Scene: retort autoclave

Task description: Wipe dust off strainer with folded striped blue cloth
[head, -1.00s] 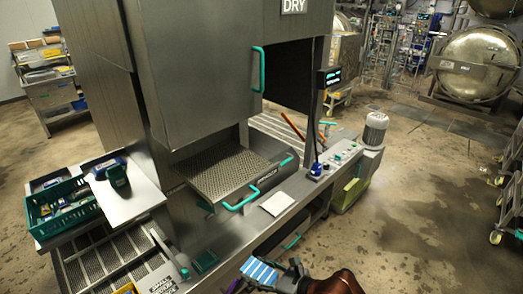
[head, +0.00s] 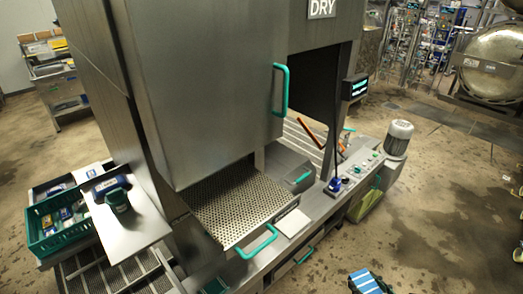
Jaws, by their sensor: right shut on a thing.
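The strainer appears to be the perforated metal drawer (head: 228,197) pulled out of the grey machine, with a teal handle at its front. Dust on it is too small to tell. The folded striped blue cloth (head: 364,281) shows at the bottom edge, right of centre. My right gripper (head: 372,289) is shut on the cloth and is mostly cut off by the bottom edge. It is well to the right of the strainer and nearer to me, apart from it. My left gripper is out of view.
A white pad (head: 292,222) lies on the metal ledge right of the strainer. A blue bottle (head: 334,185) stands farther along it. A green crate (head: 60,218) and a dark green container (head: 117,199) are at the left. Open floor lies at the right.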

